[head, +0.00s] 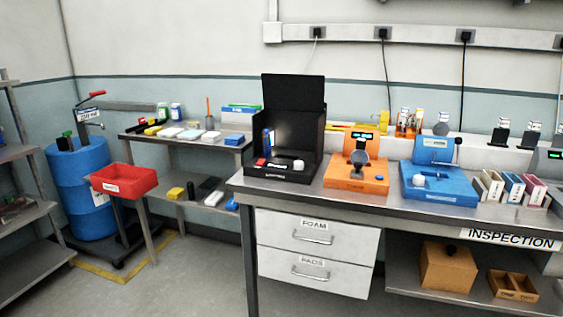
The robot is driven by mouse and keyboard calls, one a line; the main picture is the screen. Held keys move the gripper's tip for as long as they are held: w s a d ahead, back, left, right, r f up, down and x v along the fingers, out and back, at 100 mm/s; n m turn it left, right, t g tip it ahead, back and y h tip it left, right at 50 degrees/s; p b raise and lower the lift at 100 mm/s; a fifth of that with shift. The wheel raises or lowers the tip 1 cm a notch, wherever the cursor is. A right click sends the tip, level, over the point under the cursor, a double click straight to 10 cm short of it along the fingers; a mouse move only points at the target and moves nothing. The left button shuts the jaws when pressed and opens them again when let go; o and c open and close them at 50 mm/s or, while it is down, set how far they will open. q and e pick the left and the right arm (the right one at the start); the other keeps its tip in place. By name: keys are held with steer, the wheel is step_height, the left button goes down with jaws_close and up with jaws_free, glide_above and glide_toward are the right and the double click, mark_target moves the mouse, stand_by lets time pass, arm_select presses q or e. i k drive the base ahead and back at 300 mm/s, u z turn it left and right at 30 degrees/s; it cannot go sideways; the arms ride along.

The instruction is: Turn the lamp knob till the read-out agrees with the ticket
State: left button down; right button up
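A black open-fronted booth (309,134) with its lid raised stands at the left end of the inspection bench. Inside is a pale glow, and a white round knob-like part (299,165) sits at its front right. An orange device (356,186) with a small lit read-out (362,135) stands to its right. A blue device (440,190) with a white knob-like part (419,180) stands further right. I cannot tell which part is the lamp knob, the digits are too small to read, and I cannot pick out the ticket. Neither of my grippers is in view.
The grey bench (310,196) has white drawers (318,235) below its left part. A side table (190,143) with small goods, a red bin (124,181) and a blue drum (84,185) stand left. The floor before the drawers looks clear.

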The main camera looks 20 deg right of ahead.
mark_target(298, 164)
steer(key=u, duration=0.65)
steer(key=i, duration=1.75)
steer(key=z, duration=0.65)
